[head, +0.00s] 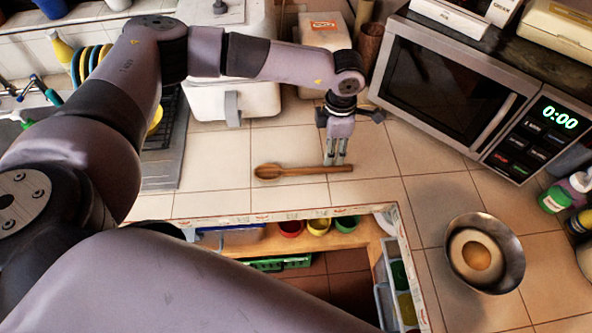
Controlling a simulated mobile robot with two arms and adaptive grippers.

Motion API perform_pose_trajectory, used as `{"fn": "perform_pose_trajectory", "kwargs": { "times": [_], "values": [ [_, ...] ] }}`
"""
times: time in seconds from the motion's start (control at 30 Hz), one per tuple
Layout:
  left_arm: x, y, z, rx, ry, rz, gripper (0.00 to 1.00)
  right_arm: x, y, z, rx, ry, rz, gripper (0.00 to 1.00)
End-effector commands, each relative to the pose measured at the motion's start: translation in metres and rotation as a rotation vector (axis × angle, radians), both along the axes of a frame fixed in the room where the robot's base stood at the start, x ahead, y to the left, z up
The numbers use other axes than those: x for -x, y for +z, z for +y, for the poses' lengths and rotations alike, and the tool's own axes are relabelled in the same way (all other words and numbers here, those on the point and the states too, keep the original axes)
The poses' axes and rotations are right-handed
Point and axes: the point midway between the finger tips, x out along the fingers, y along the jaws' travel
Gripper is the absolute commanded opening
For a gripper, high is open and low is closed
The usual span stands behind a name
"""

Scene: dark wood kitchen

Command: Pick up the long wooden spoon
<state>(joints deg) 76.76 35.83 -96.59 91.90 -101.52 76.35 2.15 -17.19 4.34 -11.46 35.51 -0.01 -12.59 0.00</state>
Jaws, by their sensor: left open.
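The long wooden spoon (290,171) lies flat on the tiled counter (226,160) in the head view. Its bowl points left and its handle points right. My left gripper (334,161) points down at the handle near its right end. The left fingers are open, and their tips are at or just behind the handle. I cannot tell whether they touch it. My right gripper is not in view.
A microwave (440,85) stands at the right, behind a metal bowl (484,252). A white appliance (232,97) stands behind the spoon. The counter's front edge (290,214) is close in front of the spoon, above open shelves with coloured bowls.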

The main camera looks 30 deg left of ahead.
Motion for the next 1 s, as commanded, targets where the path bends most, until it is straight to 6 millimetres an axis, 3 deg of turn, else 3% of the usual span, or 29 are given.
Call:
{"fn": "perform_pose_trajectory", "kwargs": {
  "times": [0.03, 0.37, 0.63, 0.87, 1.0],
  "values": [
    [0.0, -0.011, -0.001, 0.001, -0.001, -0.001, 0.41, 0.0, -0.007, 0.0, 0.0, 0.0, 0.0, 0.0],
    [0.001, -0.031, -0.001, 0.001, -0.001, -0.001, 0.41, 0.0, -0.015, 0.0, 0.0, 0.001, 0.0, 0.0],
    [0.001, -0.07, -0.003, 0.002, -0.001, 0.0, 0.41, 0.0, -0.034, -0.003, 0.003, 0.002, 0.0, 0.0],
    [0.001, -0.071, -0.003, 0.003, -0.002, -0.001, 0.41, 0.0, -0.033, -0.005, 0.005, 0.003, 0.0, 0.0],
    [0.001, -0.071, -0.003, 0.003, -0.002, -0.001, 0.33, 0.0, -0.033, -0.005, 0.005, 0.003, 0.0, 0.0]
  ]
}}
